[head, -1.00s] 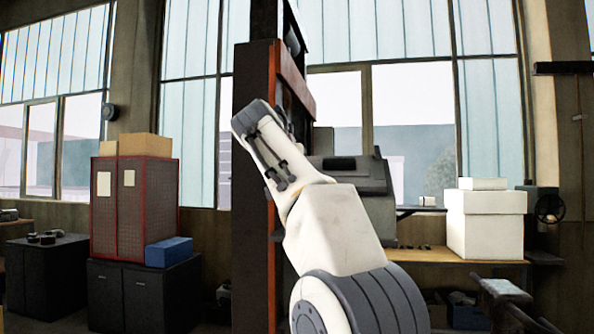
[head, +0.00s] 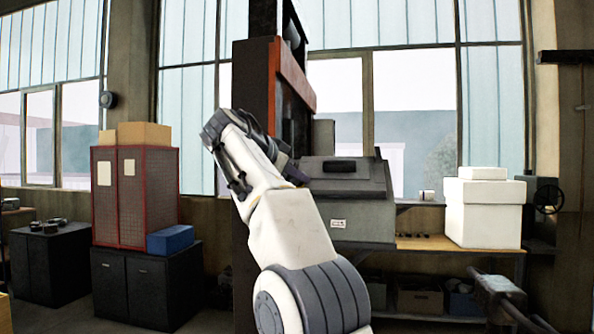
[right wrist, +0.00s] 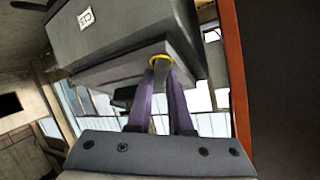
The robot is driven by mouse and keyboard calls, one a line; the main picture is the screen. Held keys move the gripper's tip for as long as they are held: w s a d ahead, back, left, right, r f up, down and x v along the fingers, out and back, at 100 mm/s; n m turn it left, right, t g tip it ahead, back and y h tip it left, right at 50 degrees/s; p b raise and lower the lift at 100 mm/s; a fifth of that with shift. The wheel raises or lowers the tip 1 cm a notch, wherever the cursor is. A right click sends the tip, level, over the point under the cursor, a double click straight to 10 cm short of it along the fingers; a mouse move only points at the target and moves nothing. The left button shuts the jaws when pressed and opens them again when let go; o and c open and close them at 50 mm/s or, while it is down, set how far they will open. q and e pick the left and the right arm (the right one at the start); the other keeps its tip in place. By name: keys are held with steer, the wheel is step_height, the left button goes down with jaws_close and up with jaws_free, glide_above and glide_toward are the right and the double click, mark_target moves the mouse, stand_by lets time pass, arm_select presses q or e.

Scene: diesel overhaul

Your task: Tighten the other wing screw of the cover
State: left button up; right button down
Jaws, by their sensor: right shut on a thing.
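A grey box-like housing with a sloping lid (head: 345,178) stands on the bench in the head view. It shows tilted, from close up, in the right wrist view (right wrist: 120,35). My right gripper (head: 299,173) is at the left side of this housing, partly hidden by my own wrist. In the right wrist view its two purple fingers (right wrist: 162,75) are closed around a small part with a yellow ring (right wrist: 161,57), at the housing's edge. This part appears to be the wing screw; its wings cannot be made out. My left gripper is not in view.
A dark and orange-red post (head: 290,85) rises close behind my right wrist. White boxes (head: 483,212) stand on the wooden bench (head: 460,243) to the right. A red-framed cabinet (head: 135,200) and a blue box (head: 170,239) are at the left.

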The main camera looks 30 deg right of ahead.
steer(key=m+g+p, duration=0.1)
steer(key=p, duration=0.1)
steer(key=m+g+p, duration=0.1)
steer(key=m+p, duration=0.1)
steer(key=shift+w+r+m, duration=0.1)
steer(key=shift+r+m, duration=0.1)
steer(key=shift+m, duration=0.1)
steer(key=shift+f+g, duration=0.15)
steer(key=shift+g, duration=0.15)
steer(key=shift+f+m, duration=0.15)
steer(key=shift+m, duration=0.15)
steer(key=c, duration=0.7)
jaws_free()
steer(key=shift+o, duration=0.2)
steer(key=r, duration=0.1)
steer(key=s+a+r+p, duration=0.1)
steer(key=s+r, duration=0.1)
steer(key=shift+s+a+r+p, duration=0.15)
steer(key=shift+a+r+p, duration=0.2)
steer(key=shift+r+p, duration=0.05)
